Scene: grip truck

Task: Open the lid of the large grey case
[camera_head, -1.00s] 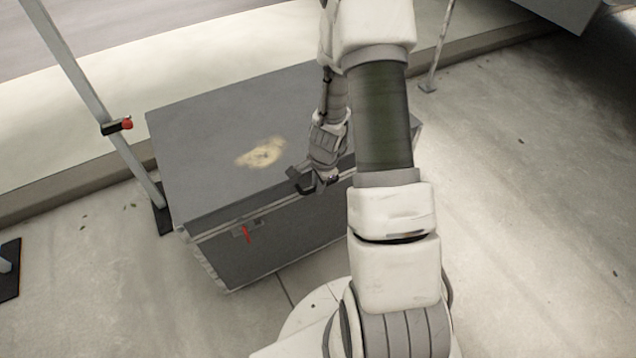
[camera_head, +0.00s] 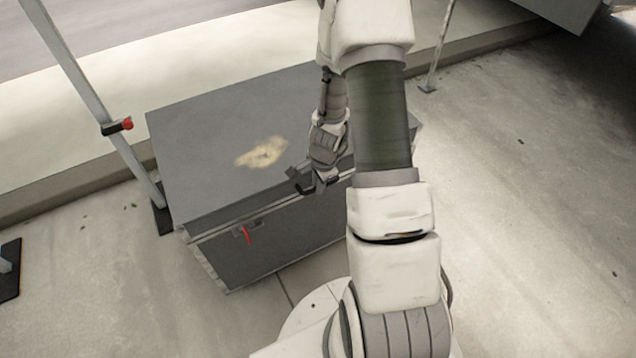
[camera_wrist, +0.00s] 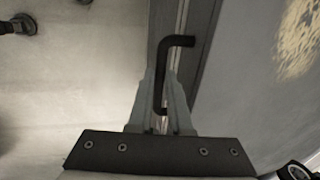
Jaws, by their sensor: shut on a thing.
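The large grey case (camera_head: 270,250) stands on the ground left of my arm in the head view. Its flat grey lid (camera_head: 210,130) lies down over it, with a pale worn patch on top. A red latch piece (camera_head: 246,235) hangs at the front left below the lid edge. My gripper (camera_head: 312,182) is at the lid's front edge. In the wrist view, my gripper (camera_wrist: 160,95) is shut on a black bent handle (camera_wrist: 176,42) beside the lid edge. My arm hides the case's right part. Whether the lid is slightly raised, I cannot tell.
A grey post (camera_head: 95,110) with a red knob stands close to the case's left side. A thin post (camera_head: 440,50) stands behind to the right. A kerb (camera_head: 60,190) runs behind the case. The concrete at right is clear.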

